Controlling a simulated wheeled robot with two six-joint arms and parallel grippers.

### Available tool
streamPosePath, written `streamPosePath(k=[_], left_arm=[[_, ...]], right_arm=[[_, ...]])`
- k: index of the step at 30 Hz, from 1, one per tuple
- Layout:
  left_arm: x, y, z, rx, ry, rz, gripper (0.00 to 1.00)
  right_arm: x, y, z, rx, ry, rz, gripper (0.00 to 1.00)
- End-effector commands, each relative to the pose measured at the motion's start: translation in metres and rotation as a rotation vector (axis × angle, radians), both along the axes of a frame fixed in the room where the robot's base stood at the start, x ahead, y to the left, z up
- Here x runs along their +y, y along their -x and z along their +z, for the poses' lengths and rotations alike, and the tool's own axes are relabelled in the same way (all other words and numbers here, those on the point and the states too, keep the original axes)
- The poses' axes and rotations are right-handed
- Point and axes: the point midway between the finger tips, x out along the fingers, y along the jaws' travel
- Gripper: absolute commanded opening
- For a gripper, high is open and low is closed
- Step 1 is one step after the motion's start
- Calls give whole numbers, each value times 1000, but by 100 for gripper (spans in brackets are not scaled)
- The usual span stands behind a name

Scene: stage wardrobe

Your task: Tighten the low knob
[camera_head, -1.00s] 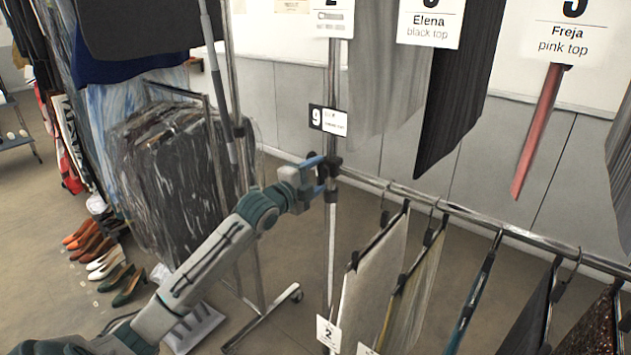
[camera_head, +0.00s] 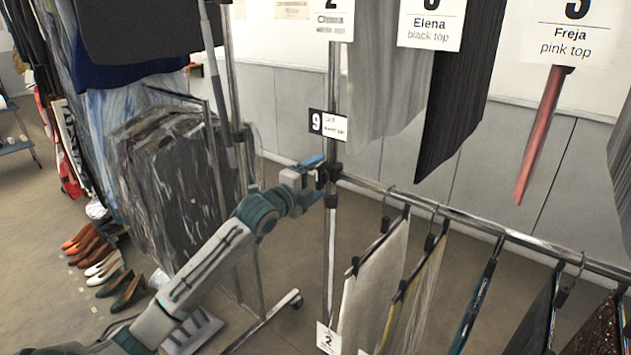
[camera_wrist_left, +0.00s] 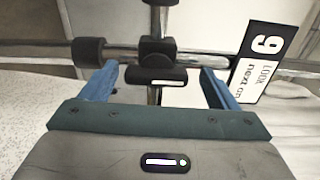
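The low knob (camera_wrist_left: 156,77) is a small black bar-shaped handle in front of a black clamp (camera_wrist_left: 157,50), where the chrome rail meets the upright post. My left gripper (camera_wrist_left: 158,84) has two blue fingers, apart, one on each side of the knob. A gap shows between the knob and each finger, so the gripper is open around it. In the head view my left gripper (camera_head: 313,176) is at the black joint (camera_head: 331,172) on the post, and its fingers partly hide the knob there. My right gripper is not in view.
A tag marked 9 (camera_head: 328,125) hangs on the post above the joint; it also shows in the wrist view (camera_wrist_left: 263,62). Garments on hangers (camera_head: 375,285) hang from the low rail to the right. Bagged clothes (camera_head: 170,195) and shoes (camera_head: 105,265) are at left.

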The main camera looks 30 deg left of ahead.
Motion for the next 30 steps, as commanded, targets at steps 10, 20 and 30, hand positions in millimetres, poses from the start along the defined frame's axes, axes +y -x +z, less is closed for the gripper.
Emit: streamPosePath(k=[10,20,30], left_arm=[[0,5,-3,6,2,0,82],[5,46,-3,10,-6,1,82],[6,82,-3,8,-6,-4,82]], right_arm=[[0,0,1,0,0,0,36],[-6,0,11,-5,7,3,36],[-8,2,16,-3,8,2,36]])
